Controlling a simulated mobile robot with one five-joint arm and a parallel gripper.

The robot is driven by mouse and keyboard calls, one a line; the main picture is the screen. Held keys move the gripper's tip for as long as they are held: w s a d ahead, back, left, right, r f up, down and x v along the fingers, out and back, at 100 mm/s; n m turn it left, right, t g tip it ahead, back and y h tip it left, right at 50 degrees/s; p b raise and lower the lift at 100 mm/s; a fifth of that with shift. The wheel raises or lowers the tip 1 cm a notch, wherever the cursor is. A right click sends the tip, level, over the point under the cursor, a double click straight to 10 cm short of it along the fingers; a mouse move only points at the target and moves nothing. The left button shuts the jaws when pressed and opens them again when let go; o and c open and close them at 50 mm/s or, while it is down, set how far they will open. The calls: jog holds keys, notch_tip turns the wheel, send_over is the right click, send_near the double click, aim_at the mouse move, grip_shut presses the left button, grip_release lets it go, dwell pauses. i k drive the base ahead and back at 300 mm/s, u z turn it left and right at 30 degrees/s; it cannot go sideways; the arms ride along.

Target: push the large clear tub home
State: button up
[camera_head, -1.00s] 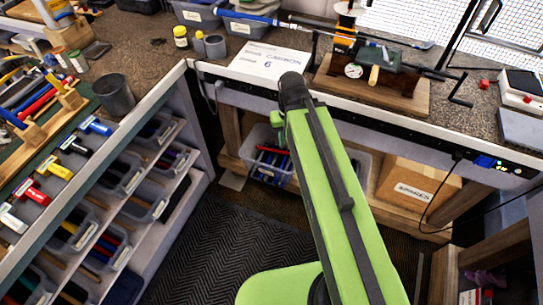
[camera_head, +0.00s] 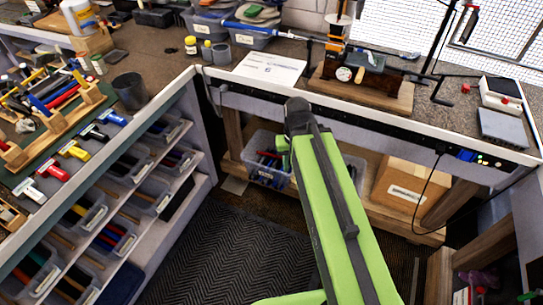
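A large clear tub (camera_head: 266,176) with blue and red items in it stands on the low wooden shelf under the bench, just left of my green arm. My arm crosses in front of it. Clear plastic also shows right of the arm, and I cannot tell whether it is the same tub.
A cardboard box (camera_head: 402,187) sits on the shelf at right, with a dark cable hanging by it. A drawer rack (camera_head: 140,215) with small bins stands at left. The bench edge (camera_head: 370,130) runs above the shelf. Dark ribbed matting (camera_head: 235,255) lies clear in front.

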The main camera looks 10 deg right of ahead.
aim_at(269, 171)
jog(key=z, duration=1.55)
jog(key=k, duration=0.8)
jog(key=u, duration=2.25)
jog(key=i, duration=1.95)
jog(key=u, duration=0.05)
